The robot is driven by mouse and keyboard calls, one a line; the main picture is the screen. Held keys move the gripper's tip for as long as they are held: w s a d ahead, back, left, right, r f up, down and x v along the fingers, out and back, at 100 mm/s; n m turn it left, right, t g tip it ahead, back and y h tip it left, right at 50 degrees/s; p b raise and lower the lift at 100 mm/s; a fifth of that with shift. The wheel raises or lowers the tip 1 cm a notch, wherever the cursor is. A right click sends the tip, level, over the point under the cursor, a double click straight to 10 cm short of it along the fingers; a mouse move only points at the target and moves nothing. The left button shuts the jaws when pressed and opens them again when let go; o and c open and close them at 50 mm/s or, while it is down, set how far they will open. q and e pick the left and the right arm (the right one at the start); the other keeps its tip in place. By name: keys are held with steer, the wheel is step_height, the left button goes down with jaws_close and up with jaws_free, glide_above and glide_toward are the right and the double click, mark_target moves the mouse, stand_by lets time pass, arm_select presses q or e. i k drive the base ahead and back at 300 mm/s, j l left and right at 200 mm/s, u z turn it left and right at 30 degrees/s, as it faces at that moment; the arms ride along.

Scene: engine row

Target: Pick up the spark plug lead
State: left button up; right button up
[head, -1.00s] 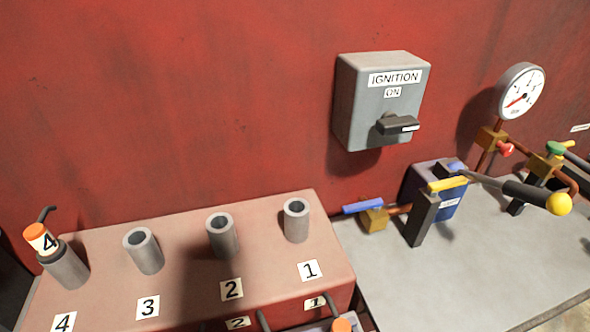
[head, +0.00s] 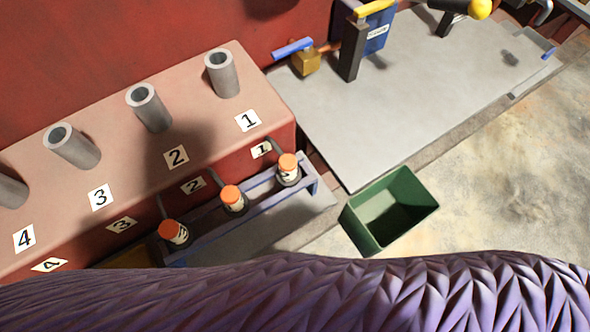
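Three spark plug leads with orange caps and pale label bands stand in a blue-railed rack (head: 270,208) in front of the engine block. One lead (head: 288,166) is at the right near front label 1, one (head: 233,198) is in the middle near label 2, and one (head: 173,233) is at the left near label 3. The writing on their bands is too small to read. Grey tubes 1 (head: 222,75), 2 (head: 149,108) and 3 (head: 72,147) on the block are open and empty. Tube 4 (head: 10,190) is cut off by the left edge. Neither gripper is in view.
A green open bin (head: 365,225) stands right of the rack and looks empty. A grey bench top (head: 390,120) with a blue-handled brass valve (head: 306,62) lies behind it. Concrete floor (head: 490,170) is clear at the right. The bottom of the view is blocked.

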mark_target(289, 175)
steer(key=k+j+z, duration=0.35)
steer(key=j, duration=0.15)
steer(key=k+j+z, duration=0.7)
